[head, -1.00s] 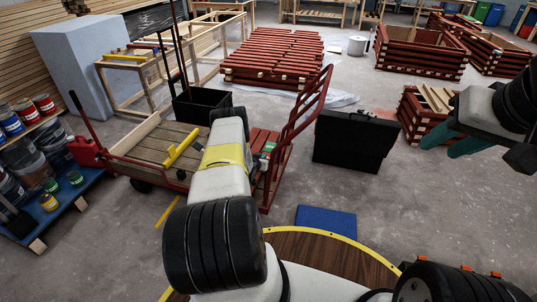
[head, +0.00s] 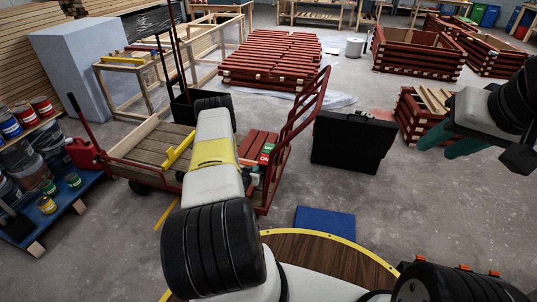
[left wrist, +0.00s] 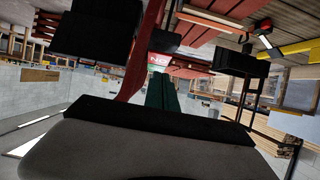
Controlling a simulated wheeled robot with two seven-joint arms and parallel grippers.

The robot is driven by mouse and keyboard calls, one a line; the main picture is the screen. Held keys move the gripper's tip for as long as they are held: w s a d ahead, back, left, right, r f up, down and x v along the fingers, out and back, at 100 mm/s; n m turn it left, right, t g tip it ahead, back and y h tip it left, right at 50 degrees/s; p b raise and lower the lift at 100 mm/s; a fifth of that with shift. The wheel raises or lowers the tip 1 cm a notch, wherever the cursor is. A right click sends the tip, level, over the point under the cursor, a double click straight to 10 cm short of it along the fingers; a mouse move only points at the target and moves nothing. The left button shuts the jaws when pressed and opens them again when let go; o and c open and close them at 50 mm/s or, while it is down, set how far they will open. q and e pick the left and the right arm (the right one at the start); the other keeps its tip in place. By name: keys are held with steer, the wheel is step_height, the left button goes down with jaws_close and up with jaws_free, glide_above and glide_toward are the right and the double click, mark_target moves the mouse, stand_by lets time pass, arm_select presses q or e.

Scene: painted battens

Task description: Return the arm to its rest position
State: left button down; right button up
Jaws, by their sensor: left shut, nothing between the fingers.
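My left arm (head: 214,178), white with a yellow band and black joints, reaches forward from the bottom middle of the head view, over the cart. Its gripper is hidden behind the arm there. In the left wrist view the dark green fingers of my left gripper (left wrist: 162,94) are together, with nothing between them. My right gripper (head: 449,145) is at the right edge of the head view. Its two teal fingers are apart and it looks empty, above the grey floor.
A red-railed cart (head: 303,125) with a wooden bed stands under and beside my left arm. A black case (head: 352,140) stands to its right. A blue mat (head: 325,222) lies nearer. Paint cans (head: 46,204) stand on a blue platform at left.

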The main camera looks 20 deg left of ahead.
arm_select(q)
steer(key=w+d+r+g, duration=0.1)
steer(key=w+r, duration=0.2)
steer(key=r, duration=1.1)
steer(key=w+d+r+g, duration=0.1)
steer(key=w+d+r, duration=0.1)
steer(key=r, duration=1.3)
steer(key=s+d+r+g, duration=0.1)
steer(key=s+d+r, duration=0.1)
steer(key=r, duration=0.4)
steer(key=s+d+r, duration=0.3)
steer(key=r, duration=0.3)
steer(key=s+d+r+g+h, duration=0.1)
steer(key=s+d+r, duration=0.4)
steer(key=s, duration=0.4)
steer(key=s+d+r+g, duration=0.1)
steer(key=s+d+r, duration=0.3)
steer(key=s+r, duration=0.4)
steer(key=s+d+g+h, duration=0.1)
steer(key=s+d, duration=0.2)
steer(key=s, duration=0.6)
steer(key=s+d+r+m, duration=0.1)
steer(key=s+d, duration=0.2)
steer(key=s, duration=0.7)
steer(key=shift+s+g+h, duration=0.25)
steer(key=shift+g+h, duration=0.15)
steer(key=shift+a+r, duration=0.1)
steer(key=shift+a, duration=0.05)
